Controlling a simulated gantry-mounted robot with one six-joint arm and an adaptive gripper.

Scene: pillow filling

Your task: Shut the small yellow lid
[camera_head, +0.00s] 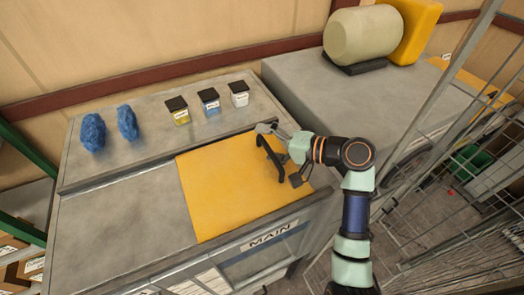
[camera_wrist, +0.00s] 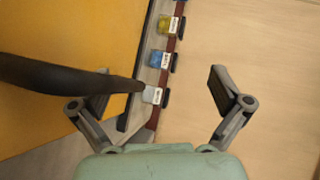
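The yellow lid (camera_head: 220,195) is a flat panel on the right part of the grey machine marked MAIN. It looks roughly in line with the grey surface beside it; I cannot tell whether a gap is under it. It fills the left of the wrist view (camera_wrist: 60,40). A black bar handle (camera_head: 270,158) is near its right side and also crosses the left of the wrist view (camera_wrist: 50,75). My gripper (camera_head: 281,154) is open at the handle, its fingers spread wide in the wrist view (camera_wrist: 158,98). The handle's end appears between the fingers; contact is unclear.
Three small black-capped jars, yellow (camera_head: 178,112), blue (camera_head: 209,102) and white (camera_head: 239,95), stand on the back ledge. Two blue fluffy lumps (camera_head: 93,132) lie left of them. A wire cage (camera_head: 470,150) stands at right.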

